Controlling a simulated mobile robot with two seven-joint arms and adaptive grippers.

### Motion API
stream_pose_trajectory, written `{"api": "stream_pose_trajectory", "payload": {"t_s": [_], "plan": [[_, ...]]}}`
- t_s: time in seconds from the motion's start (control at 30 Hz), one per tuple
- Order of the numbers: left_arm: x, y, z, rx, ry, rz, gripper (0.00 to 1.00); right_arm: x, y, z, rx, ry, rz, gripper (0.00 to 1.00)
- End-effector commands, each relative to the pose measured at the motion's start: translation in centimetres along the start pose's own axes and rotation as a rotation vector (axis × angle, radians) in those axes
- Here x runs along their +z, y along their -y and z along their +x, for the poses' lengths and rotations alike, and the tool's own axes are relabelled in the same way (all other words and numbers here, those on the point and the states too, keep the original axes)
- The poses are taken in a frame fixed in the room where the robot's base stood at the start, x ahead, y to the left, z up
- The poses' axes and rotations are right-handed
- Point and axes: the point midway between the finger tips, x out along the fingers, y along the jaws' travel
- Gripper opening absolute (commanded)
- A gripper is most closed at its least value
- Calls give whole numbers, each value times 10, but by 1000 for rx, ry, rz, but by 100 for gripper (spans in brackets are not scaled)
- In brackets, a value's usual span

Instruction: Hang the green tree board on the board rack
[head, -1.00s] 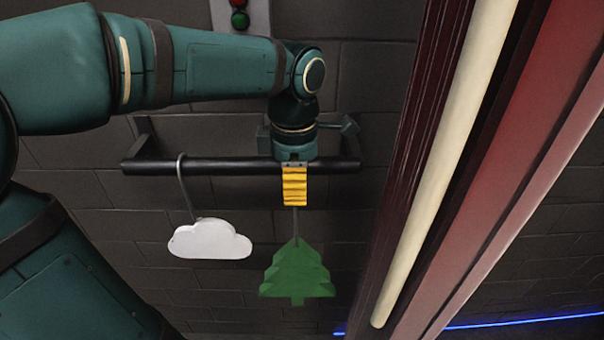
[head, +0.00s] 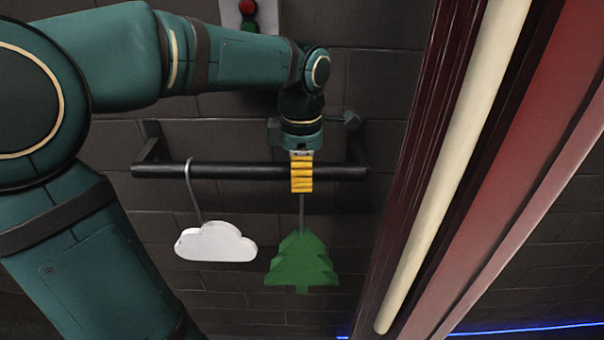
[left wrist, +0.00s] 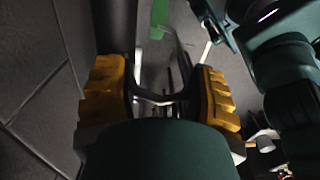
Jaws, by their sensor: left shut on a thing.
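The green tree board (head: 302,262) hangs upright below my left gripper (head: 301,184) in the head view, on a thin grey stem. The left gripper has yellow fingers and is shut on the board's hook, in front of the rack's bar. The board rack (head: 245,172) is a dark horizontal bar on the wall. Whether the hook is around the bar or only in front of it is hidden by the fingers. In the left wrist view the fingers (left wrist: 160,98) frame the hook, with a bit of green (left wrist: 158,18) beyond. My right gripper is not in view.
A white cloud board (head: 216,242) hangs by its hook on the left part of the bar. A post with red and cream strips (head: 455,165) stands close on the right. A panel with red and green lights (head: 248,12) is on the wall above.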

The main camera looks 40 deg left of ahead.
Motion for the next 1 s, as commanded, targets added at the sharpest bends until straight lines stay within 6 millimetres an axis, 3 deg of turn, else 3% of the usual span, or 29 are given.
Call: {"api": "stream_pose_trajectory", "payload": {"t_s": [0.8,1.0], "plan": [[0,-46,-2,6,1,-2,15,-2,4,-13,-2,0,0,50],[0,-46,11,6,2,-1,15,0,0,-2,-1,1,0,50]]}}
